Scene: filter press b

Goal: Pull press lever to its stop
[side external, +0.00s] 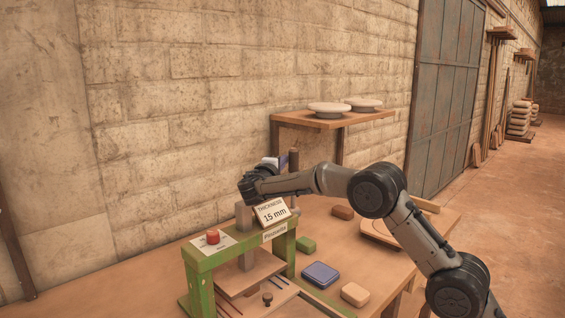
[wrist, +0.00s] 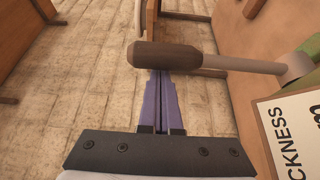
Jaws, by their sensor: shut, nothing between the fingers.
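The green press (side external: 208,262) stands on the table, with a sign reading "THICKNESS 15 mm" (side external: 271,212) on top; part of the sign also shows in the wrist view (wrist: 290,125). The press lever has a dark brown grip (wrist: 166,55) on a pale metal rod (wrist: 240,64), which runs right to a round hub. In the side view the grip (side external: 294,160) stands roughly upright behind the press. My gripper (wrist: 161,75) is shut and empty. Its purple fingertips reach the edge of the grip; I cannot tell whether they touch it. My gripper also shows beside the lever (side external: 283,161).
A wooden shelf (side external: 335,120) with pale round plates juts from the block wall behind. A blue block (side external: 320,274), a tan block (side external: 355,294), a green block (side external: 306,244) and a brown block (side external: 342,212) lie on the table right of the press. A red knob (side external: 213,236) tops the press.

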